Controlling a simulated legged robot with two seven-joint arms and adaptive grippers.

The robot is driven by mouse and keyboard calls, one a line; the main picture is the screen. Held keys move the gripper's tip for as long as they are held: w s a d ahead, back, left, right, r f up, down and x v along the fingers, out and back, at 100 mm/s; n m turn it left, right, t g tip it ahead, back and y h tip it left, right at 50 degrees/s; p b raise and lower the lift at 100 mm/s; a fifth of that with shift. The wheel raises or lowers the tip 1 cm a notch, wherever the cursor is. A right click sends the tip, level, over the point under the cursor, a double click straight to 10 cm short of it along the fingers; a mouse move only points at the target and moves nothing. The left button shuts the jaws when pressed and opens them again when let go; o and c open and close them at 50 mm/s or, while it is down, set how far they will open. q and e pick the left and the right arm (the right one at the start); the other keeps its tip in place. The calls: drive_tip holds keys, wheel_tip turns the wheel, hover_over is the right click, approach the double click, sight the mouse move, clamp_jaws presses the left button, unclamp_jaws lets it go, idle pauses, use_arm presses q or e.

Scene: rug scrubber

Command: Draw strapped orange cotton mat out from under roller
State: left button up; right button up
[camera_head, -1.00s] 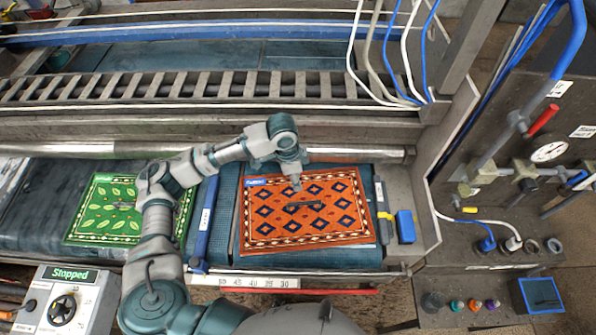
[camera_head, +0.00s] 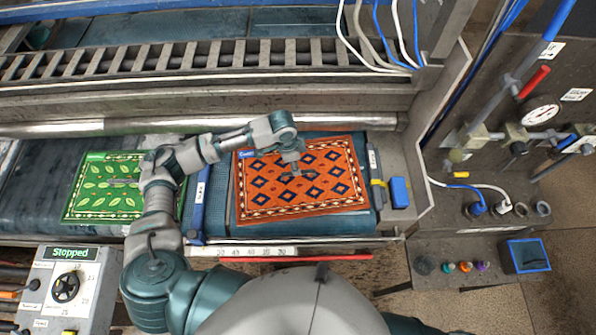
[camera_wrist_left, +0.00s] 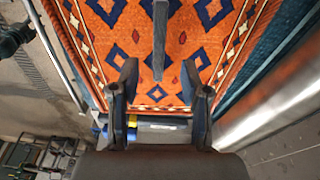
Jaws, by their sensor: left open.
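The orange mat (camera_head: 335,190) has blue diamonds and a patterned border. It lies flat and slightly skewed on the belt, its back edge close to the metal roller (camera_head: 200,123). I cannot tell how much of it is under the roller. A dark strap at its middle is mostly hidden by my left gripper (camera_head: 294,172) in the head view. In the left wrist view the strap (camera_wrist_left: 160,30) runs down toward the gap between my open left fingers (camera_wrist_left: 160,75), above the mat (camera_wrist_left: 185,25). My right gripper is out of view.
A green leaf-patterned mat (camera_head: 95,190) lies to the left, past a blue bar (camera_head: 198,205). A blue block (camera_head: 399,192) sits right of the orange mat. A control box (camera_head: 65,285) reading "Stopped" stands at lower left. Hoses hang at upper right.

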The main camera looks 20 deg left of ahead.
use_arm(q)
drive_tip(key=f, duration=0.4)
drive_tip(key=d+f, duration=0.1)
drive_tip(key=f, duration=0.2)
drive_tip(key=shift+w, duration=0.15)
drive_tip(key=shift+c, duration=0.3)
clamp_jaws()
